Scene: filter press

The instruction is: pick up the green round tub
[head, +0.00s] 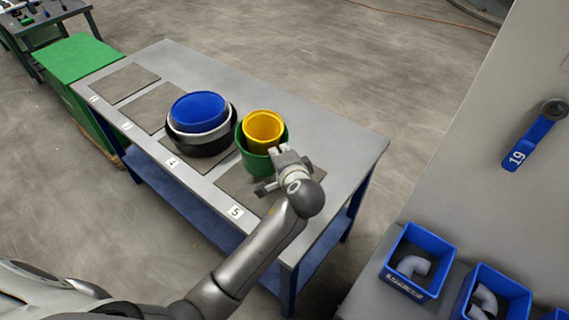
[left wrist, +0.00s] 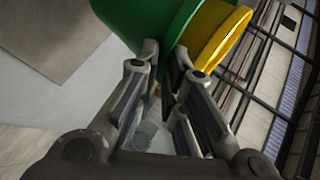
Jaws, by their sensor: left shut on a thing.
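The green round tub (head: 257,162) stands on the table at the mat by label 5. A yellow tub (head: 263,128) sits inside it and rises above its rim. My left gripper (head: 278,154) reaches over the near side of the green tub and is shut on its rim. In the left wrist view the fingers (left wrist: 166,62) close on the wall of the green tub (left wrist: 150,18), with the yellow tub (left wrist: 215,35) close beside one finger. The exact contact is partly hidden by the fingers. My right gripper is not in view.
Nested blue (head: 200,106), white and black tubs stand just left of the green tub. The grey table (head: 335,140) is clear to the right. Blue bins (head: 420,245) with pipe elbows and a blue-handled valve (head: 530,142) are at the right.

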